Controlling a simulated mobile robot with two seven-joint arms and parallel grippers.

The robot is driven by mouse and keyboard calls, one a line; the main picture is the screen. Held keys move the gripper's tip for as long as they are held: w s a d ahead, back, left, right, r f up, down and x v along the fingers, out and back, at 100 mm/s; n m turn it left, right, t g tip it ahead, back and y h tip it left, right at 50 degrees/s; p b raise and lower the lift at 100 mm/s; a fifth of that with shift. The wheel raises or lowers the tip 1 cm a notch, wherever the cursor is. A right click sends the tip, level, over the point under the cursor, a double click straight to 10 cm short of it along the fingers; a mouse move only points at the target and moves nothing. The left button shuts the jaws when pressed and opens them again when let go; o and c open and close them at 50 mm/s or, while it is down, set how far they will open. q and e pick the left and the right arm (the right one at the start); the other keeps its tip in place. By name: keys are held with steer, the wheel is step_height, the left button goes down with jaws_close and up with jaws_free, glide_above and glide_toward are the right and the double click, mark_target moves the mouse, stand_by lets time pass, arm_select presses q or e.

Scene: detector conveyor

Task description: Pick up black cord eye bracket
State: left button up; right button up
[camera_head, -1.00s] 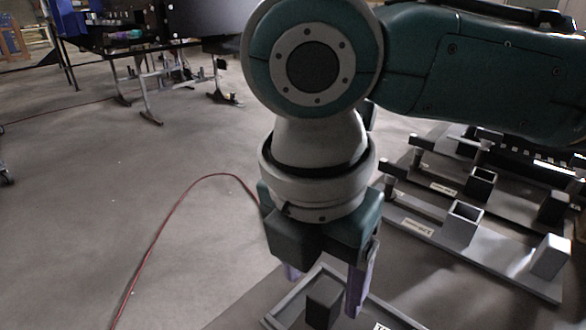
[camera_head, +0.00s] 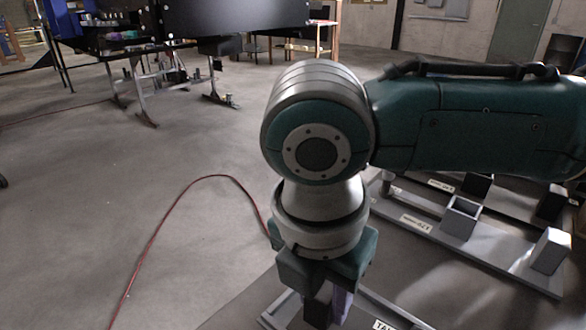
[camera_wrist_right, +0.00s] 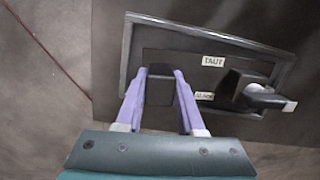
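A black upright block (camera_head: 317,310), which I take to be the cord eye bracket, stands in a framed tray (camera_head: 280,310) at the bottom of the head view. The same block (camera_wrist_right: 160,92) shows in the right wrist view, at the tray's left part. My right gripper (camera_wrist_right: 161,72) points down with its two purple fingers apart, one on each side of the block. Whether the fingers touch it is not clear. In the head view my right gripper (camera_head: 330,308) is partly cut off by the lower edge. My left gripper is not in view.
The tray holds a "TAUT" label (camera_wrist_right: 213,62) and another dark part with a grey end (camera_wrist_right: 262,98) on its right. Grey fixtures with an open square box (camera_head: 461,218) and a block (camera_head: 551,251) stand at right. A red cord (camera_head: 160,228) lies on the floor.

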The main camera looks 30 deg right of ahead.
jaws_close()
stand_by(0.9)
